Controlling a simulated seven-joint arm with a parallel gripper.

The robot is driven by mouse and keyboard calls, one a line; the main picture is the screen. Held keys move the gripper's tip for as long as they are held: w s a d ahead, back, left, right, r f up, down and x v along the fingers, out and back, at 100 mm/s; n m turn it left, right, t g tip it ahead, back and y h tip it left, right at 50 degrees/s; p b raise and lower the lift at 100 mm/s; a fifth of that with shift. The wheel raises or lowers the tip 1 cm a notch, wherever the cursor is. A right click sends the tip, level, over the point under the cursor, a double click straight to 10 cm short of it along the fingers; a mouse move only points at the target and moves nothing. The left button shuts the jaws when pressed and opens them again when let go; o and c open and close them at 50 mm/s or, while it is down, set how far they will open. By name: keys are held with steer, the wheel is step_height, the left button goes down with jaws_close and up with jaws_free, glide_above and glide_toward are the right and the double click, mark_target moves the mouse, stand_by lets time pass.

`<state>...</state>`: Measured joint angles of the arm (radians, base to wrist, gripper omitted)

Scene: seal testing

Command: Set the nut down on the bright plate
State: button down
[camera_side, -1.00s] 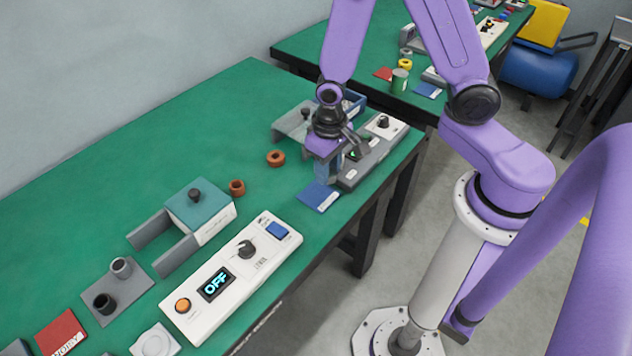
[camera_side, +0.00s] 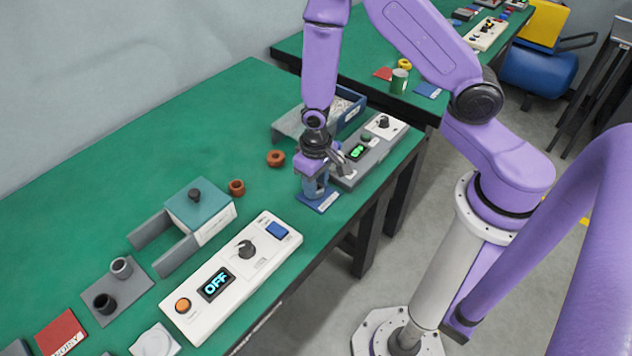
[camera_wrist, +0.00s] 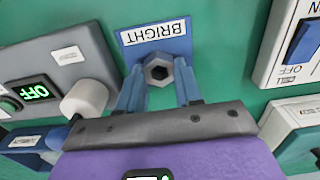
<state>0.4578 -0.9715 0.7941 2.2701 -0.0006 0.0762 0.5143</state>
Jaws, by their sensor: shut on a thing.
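The bright plate (camera_side: 328,203) is a blue plate near the bench's front edge, with a white label. In the wrist view the bright plate (camera_wrist: 182,48) reads "BRIGHT". The nut (camera_wrist: 158,70) is a grey metal hexagon with a dark hole, held between the two blue fingers. My gripper (camera_side: 316,190) is shut on it and points down over the plate; it also shows in the wrist view (camera_wrist: 158,82).
A grey control box (camera_side: 372,150) with a green display stands close to the right of my gripper. Two brown rings, one (camera_side: 275,158) nearer and one (camera_side: 237,187) farther, lie to the left. A white "OFF" panel (camera_side: 232,275) and a teal-topped fixture (camera_side: 200,205) stand farther left.

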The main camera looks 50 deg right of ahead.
steer(key=c, duration=0.8)
jaws_free()
steer(key=shift+f, duration=0.15)
steer(key=shift+o, duration=0.2)
step_height(320, 180, up, 12)
steer(key=shift+r, duration=0.25)
steer(key=s+d+r+n, duration=0.1)
steer(key=s+r+n, duration=0.4)
steer(key=s, duration=0.4)
steer(key=s+d+r+n, duration=0.1)
steer(key=s+r+n, duration=0.5)
steer(key=s, duration=0.4)
steer(key=shift+s+n, duration=0.3)
steer(key=shift+n, duration=0.5)
steer(key=shift+d, duration=0.1)
